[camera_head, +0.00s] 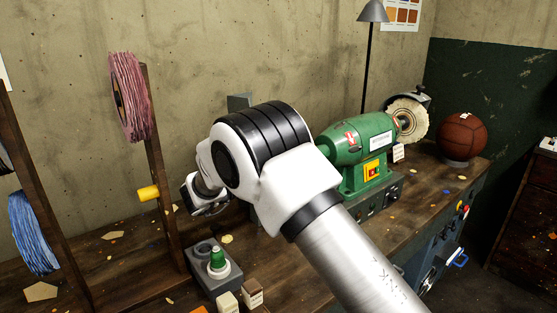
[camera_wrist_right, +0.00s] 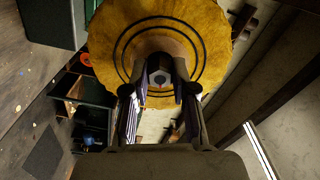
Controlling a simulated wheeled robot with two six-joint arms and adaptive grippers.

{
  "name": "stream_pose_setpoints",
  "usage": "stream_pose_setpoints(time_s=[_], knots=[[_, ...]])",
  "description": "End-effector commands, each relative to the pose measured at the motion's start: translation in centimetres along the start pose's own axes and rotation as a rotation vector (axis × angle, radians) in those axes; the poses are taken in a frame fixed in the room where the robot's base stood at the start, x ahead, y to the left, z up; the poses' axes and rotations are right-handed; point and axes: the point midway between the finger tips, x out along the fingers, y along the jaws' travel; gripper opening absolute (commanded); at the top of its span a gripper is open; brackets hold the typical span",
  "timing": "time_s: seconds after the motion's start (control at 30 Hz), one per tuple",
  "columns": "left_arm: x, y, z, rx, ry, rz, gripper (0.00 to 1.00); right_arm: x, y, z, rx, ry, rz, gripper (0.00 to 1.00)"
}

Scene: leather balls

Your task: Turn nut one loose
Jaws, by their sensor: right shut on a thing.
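The yellow buffing wheel (camera_wrist_right: 212,45) with dark rings fills the upper part of the right wrist view. In the head view my right arm crosses the middle and hides this wheel, the nut and the fingers. The green polishing machine (camera_head: 362,142) stands on the bench, with a cream wheel (camera_head: 407,119) at its right end. My left gripper is not in view.
A grey block with a green-topped piece (camera_head: 217,259) stands on the bench (camera_head: 435,185), beside small boxes (camera_head: 252,293). A brown leather ball (camera_head: 463,136) rests at the right.

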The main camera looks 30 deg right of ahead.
Motion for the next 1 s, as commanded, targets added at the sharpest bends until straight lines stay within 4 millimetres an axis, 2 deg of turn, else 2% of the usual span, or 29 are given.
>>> stream_pose_setpoints(time_s=[0.03, 1.0], knots=[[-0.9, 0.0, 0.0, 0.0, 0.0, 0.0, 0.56, 0.0, -0.6, -0.1, -0.041, -0.002, -0.003, 0.0], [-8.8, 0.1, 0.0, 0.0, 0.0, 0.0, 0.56, 0.0, -0.2, -0.2, -0.955, 0.0, -0.002, 0.0]])
